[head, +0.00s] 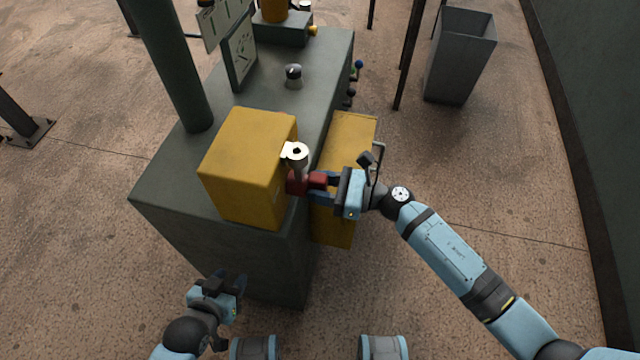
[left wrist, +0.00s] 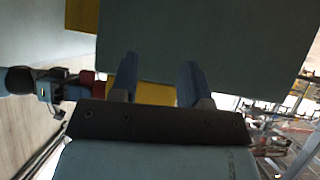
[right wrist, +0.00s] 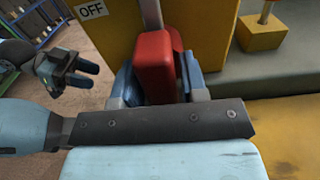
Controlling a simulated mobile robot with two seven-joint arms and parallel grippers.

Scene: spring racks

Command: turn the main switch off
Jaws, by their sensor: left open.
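The main switch is on the yellow box (head: 247,165) on the green machine; its red handle (head: 298,184) sticks out at the box's right side. In the right wrist view the red handle (right wrist: 154,68) stands between my right gripper's fingers on a grey lever (right wrist: 152,14). A white "OFF" label (right wrist: 91,9) is on the yellow face to its left, above the handle's middle. My right gripper (head: 322,186) is closed around the handle, which hides the inner finger faces. My left gripper (head: 229,284) is open and empty, low in front of the machine; its fingers show in the left wrist view (left wrist: 157,82).
A second yellow box (head: 352,130) is on the machine's right side, beside my right gripper. A green post (head: 172,60) rises at the left. A grey bin (head: 460,60) and dark posts stand at the back right. The floor to the right is clear.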

